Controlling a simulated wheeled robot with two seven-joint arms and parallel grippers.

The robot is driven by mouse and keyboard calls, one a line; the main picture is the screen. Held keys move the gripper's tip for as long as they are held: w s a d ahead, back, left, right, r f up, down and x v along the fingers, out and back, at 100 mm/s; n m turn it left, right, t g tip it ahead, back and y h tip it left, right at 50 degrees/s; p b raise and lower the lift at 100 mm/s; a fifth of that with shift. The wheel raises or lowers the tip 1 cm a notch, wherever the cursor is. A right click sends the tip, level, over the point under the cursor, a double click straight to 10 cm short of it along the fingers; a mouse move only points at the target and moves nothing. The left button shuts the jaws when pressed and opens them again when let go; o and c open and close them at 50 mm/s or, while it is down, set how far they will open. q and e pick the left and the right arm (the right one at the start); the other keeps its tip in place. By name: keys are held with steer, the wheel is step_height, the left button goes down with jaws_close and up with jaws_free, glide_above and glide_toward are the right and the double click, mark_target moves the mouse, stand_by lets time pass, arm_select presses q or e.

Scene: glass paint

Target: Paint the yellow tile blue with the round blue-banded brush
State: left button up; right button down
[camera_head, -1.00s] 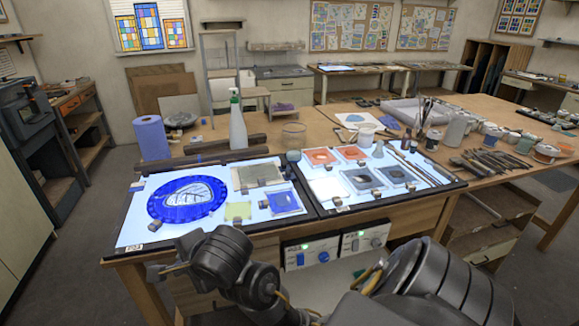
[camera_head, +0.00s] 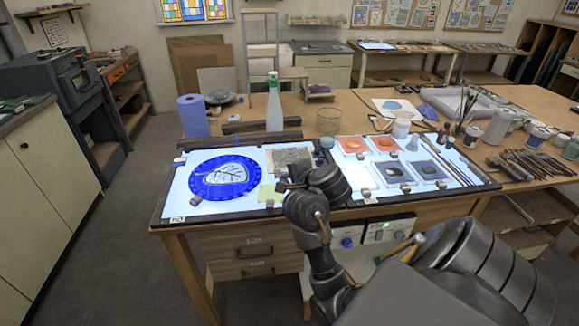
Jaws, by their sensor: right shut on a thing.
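The yellow tile (camera_head: 267,194), small and pale yellow-green, lies on the lit left panel (camera_head: 180,200), right of the round blue glass piece (camera_head: 222,176). My right gripper (camera_head: 284,183) is over the panel at the tile's right side and covers part of that area. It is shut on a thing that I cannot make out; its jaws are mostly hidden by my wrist. I cannot pick out the blue-banded brush. Slim brushes or rods (camera_head: 449,162) lie at the right of the right panel. My left gripper is not in view.
A grey textured tile (camera_head: 290,156) lies behind my gripper. Orange tiles (camera_head: 353,145) and grey tiles (camera_head: 394,173) lie on the right panel. A spray bottle (camera_head: 273,105), a blue roll (camera_head: 193,116) and a glass jar (camera_head: 328,122) stand behind the panels.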

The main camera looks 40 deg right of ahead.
step_height(320, 180, down, 6)
steer(key=b, duration=0.6)
steer(key=w+a, duration=0.2)
steer(key=w+a+r+p, duration=0.1)
steer(key=w, duration=0.1)
steer(key=shift+a, duration=0.4)
steer(key=shift+f, duration=0.1)
steer(key=shift+f, duration=0.1)
stand_by(0.4)
steer(key=shift+f, duration=0.25)
stand_by(0.5)
steer(key=shift+s+d, duration=0.1)
